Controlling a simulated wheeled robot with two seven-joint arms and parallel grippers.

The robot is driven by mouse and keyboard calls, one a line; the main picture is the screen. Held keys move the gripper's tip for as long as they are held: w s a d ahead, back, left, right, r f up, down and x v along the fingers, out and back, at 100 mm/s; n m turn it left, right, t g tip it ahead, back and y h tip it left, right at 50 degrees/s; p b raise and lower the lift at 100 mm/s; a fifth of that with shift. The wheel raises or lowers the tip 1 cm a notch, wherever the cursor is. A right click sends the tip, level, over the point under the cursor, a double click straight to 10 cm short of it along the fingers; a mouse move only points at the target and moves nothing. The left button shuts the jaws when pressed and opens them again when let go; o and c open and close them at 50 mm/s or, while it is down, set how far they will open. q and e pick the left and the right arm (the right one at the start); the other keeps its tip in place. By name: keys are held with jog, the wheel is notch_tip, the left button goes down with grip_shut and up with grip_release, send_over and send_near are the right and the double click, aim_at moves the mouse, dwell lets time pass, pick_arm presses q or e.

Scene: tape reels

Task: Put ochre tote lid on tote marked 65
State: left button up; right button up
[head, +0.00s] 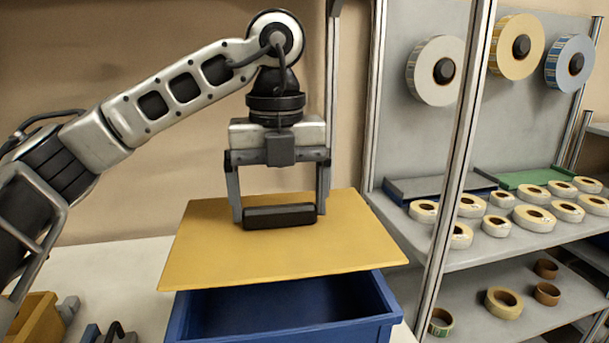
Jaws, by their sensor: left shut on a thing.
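The ochre tote lid (350,245) is a flat yellow panel with a dark handle (280,216) on top. My left gripper (280,212) points down from above and is shut on that handle. A blue tote (280,333) stands on the pale table under the lid, its open inside showing at the front. The lid covers the view of the tote's back part. It is skewed to the tote's rim, and a gap shows at the front. Whether it touches the rim at the back I cannot tell. No number shows on the tote. My right gripper is not in view.
A grey shelf rack with metal posts (455,150) stands close on the right. It holds several tape rolls (535,218), a green lid (525,178) and a grey lid (440,186). Large reels (435,70) hang on its back panel. A yellow bin (35,318) sits at the lower left.

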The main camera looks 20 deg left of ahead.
aim_at(278, 207)
pick_arm(q)
jog(key=shift+s+f+b, duration=0.3)
jog(key=shift+f, duration=0.2)
notch_tip(278, 207, down, 3)
jog(key=shift+r+b, duration=0.2)
jog(key=shift+b, duration=0.5)
jog(key=shift+w+f+b, duration=0.1)
jog(key=shift+f+b, duration=1.25)
jog(key=shift+f, duration=0.45)
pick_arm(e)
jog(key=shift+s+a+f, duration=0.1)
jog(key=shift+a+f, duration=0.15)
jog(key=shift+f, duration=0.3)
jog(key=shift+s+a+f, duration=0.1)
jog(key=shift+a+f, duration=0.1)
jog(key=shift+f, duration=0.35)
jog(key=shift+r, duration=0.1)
pick_arm(q)
jog(key=o, duration=1.1)
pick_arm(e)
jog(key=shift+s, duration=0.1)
